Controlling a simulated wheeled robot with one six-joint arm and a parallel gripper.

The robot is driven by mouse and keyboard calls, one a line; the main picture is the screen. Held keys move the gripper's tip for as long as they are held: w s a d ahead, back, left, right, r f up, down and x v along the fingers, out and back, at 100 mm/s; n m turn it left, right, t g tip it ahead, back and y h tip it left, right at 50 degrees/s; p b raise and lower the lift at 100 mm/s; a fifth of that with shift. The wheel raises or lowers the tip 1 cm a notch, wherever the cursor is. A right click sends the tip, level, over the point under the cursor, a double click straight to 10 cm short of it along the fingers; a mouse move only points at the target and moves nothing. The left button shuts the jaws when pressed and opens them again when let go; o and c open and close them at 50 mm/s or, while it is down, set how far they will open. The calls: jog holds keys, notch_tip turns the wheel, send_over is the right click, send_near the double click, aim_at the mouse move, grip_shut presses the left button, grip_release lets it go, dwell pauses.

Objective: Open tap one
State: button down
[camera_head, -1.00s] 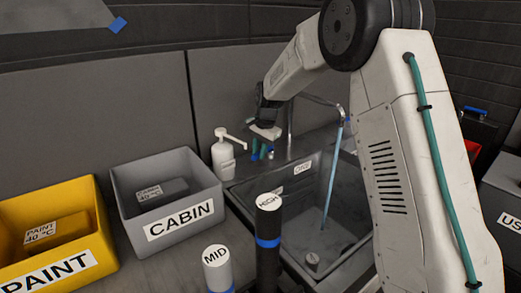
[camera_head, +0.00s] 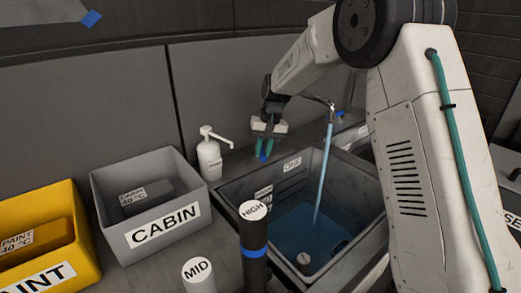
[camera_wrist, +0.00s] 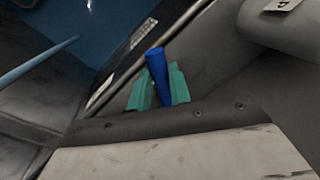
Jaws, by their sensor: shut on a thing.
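My gripper (camera_head: 264,148) is at the back left of the sink marked ONE (camera_head: 292,163). In the wrist view its teal fingers (camera_wrist: 160,90) are shut on a blue handle (camera_wrist: 156,66), with one finger on each side. The handle's blue tip also shows below the fingers in the head view (camera_head: 263,157). A thin metal spout (camera_head: 318,98) reaches over the sink. A light blue stream of water (camera_head: 325,160) runs from it into blue water (camera_head: 307,228) in the basin. The base of the handle is hidden.
A white pump bottle (camera_head: 209,158) stands left of my gripper. A grey CABIN bin (camera_head: 165,226) and a yellow PAINT bin (camera_head: 85,240) are further left. Tubes marked HIGH (camera_head: 253,232) and MID (camera_head: 198,272) stand in front of the sink.

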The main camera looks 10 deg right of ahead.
jog(key=shift+w+d+r+n, duration=0.1)
jog(key=shift+d+n, duration=0.1)
jog(key=shift+n, duration=0.2)
jog(key=c, duration=1.3)
grip_release()
notch_tip(320, 180, up, 8)
jog(key=d, duration=0.1)
jog(key=shift+d+f, duration=0.2)
jog(key=shift+d, duration=0.1)
